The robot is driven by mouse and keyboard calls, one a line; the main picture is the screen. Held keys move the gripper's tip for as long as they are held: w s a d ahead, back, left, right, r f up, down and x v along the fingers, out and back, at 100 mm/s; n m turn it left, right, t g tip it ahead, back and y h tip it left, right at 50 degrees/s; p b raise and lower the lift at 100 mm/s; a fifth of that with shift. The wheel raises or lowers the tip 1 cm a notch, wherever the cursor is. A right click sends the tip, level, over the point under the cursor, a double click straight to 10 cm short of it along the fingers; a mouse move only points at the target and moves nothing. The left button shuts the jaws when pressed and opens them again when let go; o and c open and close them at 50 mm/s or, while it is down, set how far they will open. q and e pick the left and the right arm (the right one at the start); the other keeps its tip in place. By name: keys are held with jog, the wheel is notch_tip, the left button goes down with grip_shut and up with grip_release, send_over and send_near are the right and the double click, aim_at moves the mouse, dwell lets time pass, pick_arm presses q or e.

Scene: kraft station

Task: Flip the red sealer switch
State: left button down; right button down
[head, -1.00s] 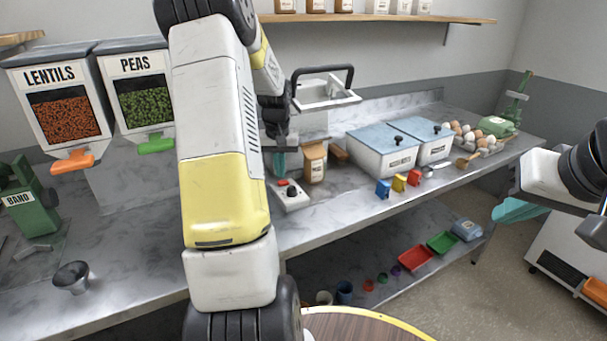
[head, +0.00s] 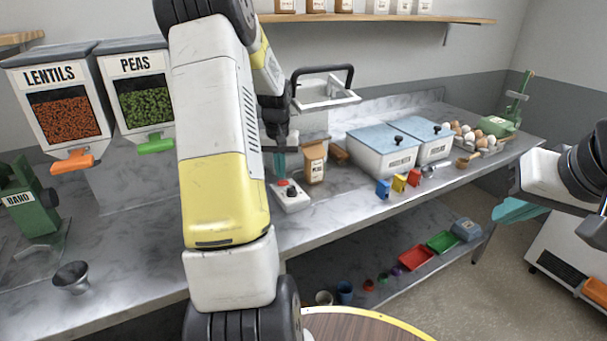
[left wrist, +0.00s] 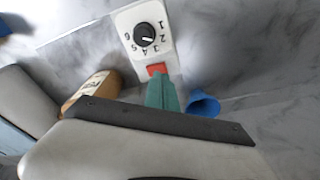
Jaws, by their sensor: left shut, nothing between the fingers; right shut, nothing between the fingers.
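The sealer's white control box (head: 293,199) sits on the steel counter behind my left arm. Its red switch (left wrist: 157,69) shows in the left wrist view, below a black dial (left wrist: 144,35) with numbers around it. My left gripper (head: 281,176) is shut and empty, pointing down at the box. In the left wrist view its teal fingertips (left wrist: 161,80) are right at the red switch and cover part of it; I cannot tell whether they touch. My right gripper (head: 515,210) is shut and empty at the right, away from the counter.
A blue funnel-like piece (left wrist: 203,104) lies near the fingertips in the left wrist view. White lidded bins (head: 382,160) and small coloured blocks (head: 399,183) are further right.

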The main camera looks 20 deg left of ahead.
aim_at(281, 183)
pick_arm(q)
jog(key=shift+f, duration=1)
dwell(0.4)
jog(key=shift+r, duration=3.55)
